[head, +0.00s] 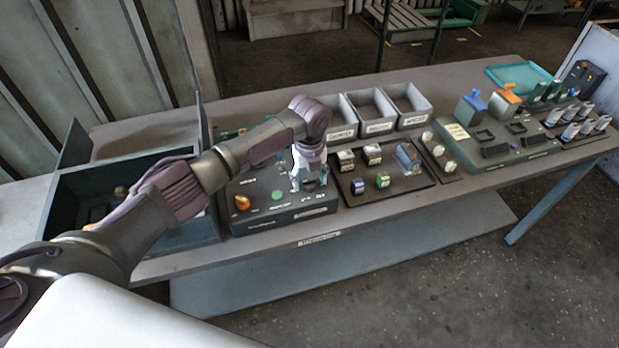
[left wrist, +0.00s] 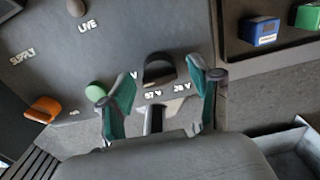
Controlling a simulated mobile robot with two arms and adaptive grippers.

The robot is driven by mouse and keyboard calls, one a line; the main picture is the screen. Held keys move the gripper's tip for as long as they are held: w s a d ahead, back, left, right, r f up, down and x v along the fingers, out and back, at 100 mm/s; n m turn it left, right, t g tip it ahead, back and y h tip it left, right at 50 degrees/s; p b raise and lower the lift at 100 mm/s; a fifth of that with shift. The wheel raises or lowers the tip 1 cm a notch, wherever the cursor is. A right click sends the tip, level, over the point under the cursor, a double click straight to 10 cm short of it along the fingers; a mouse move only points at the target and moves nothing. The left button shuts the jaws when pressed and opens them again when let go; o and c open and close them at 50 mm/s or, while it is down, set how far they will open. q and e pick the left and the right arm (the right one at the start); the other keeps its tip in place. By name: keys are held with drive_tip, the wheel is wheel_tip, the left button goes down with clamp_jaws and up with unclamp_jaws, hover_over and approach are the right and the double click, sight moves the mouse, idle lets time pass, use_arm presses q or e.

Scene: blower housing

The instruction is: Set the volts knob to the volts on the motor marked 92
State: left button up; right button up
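The dark control panel (head: 285,212) lies on the bench, and my left gripper (head: 310,178) is low over its right part. In the left wrist view the left gripper (left wrist: 162,86) has its teal fingers apart. A dark rounded knob (left wrist: 158,70), seemingly the volts knob, lies ahead between the fingertips; I cannot tell whether they touch it. Several small block-like motors, including a blue one (head: 358,186) and a green one (head: 383,180), sit right of the panel; the number 92 is not legible. My right gripper is not in view.
An orange knob (left wrist: 43,109) and a green button (left wrist: 95,92) are left of the fingers on the panel. An open box (head: 190,236) stands left. Grey bins (head: 408,98) stand behind the motors. Another station (head: 490,155) is at the right.

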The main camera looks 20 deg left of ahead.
sight(309, 180)
use_arm(q)
wheel_tip(309, 180, up, 12)
idle(0.6)
idle(0.4)
